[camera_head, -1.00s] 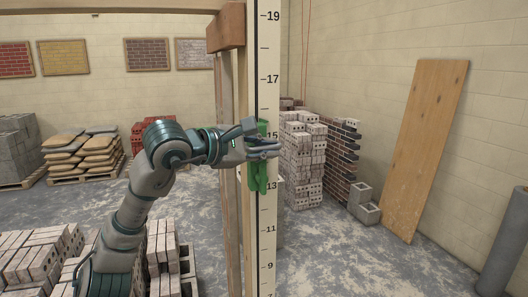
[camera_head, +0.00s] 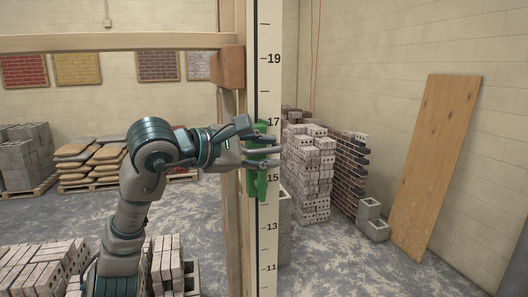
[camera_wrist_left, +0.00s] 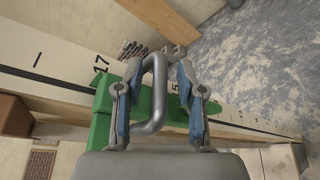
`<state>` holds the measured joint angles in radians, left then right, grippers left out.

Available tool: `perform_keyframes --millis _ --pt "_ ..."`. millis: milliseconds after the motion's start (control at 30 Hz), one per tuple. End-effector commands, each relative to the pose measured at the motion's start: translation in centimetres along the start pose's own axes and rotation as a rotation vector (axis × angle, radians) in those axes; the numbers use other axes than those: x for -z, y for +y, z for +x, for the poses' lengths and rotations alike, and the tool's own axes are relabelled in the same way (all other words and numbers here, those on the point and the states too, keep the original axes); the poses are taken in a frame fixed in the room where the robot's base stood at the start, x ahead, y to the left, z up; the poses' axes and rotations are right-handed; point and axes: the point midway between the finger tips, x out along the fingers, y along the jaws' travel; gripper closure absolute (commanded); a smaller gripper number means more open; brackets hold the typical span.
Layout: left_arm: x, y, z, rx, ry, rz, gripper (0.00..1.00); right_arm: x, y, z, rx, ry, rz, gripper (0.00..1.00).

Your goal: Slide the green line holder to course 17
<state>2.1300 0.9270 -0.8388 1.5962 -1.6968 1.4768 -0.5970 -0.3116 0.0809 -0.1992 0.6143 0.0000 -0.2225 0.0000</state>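The green line holder (camera_head: 258,185) sits on the white numbered pole (camera_head: 268,90). Its upper end is close beside the 17 mark and its lower part reaches below the 15. My left gripper (camera_head: 264,152) is at the holder, with one finger above and one below its handle. In the left wrist view the grey bent handle (camera_wrist_left: 158,95) lies between the two fingers of this gripper (camera_wrist_left: 158,88), with the green body (camera_wrist_left: 102,128) behind; the 17 shows just past its upper end. Finger contact is partly hidden. My right gripper is out of view.
A wooden frame with a brown block (camera_head: 227,68) stands just left of the pole. Brick stacks (camera_head: 308,175) stand behind it, and a plywood board (camera_head: 435,165) leans on the right wall. Pale bricks (camera_head: 40,268) lie at lower left. The pole above the holder is clear.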

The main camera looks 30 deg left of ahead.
Motion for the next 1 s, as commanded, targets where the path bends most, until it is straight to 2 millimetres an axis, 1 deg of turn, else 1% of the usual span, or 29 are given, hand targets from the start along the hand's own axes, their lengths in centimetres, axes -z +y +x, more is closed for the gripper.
perform_keyframes --millis 133,233,333,467,600,700,833,900,1000 --pt "0.1 0.0 0.0 0.000 0.000 0.000 0.61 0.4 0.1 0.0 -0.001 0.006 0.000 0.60" --pt "0.1 0.0 -0.2 0.000 -0.001 0.000 0.61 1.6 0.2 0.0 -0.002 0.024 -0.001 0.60" --pt "0.1 0.1 -0.9 -0.001 -0.001 -0.001 0.61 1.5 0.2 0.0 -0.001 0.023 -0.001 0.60" --pt "0.2 0.1 -3.3 -0.003 -0.001 -0.001 0.61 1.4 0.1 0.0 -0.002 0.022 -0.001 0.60" --pt "0.2 0.1 -6.5 -0.003 -0.001 -0.001 0.61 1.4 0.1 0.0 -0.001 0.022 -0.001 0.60" --pt "0.2 0.1 -8.6 -0.002 -0.003 -0.001 0.61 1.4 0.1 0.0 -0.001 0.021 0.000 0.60" --pt "0.2 0.1 -10.5 -0.001 -0.001 -0.002 0.61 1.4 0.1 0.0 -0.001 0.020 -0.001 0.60" --pt "0.2 0.1 -11.2 0.001 -0.001 -0.002 0.61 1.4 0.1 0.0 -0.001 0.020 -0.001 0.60" --pt "0.2 0.0 -11.6 0.002 0.000 -0.001 0.61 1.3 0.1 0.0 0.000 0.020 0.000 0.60"
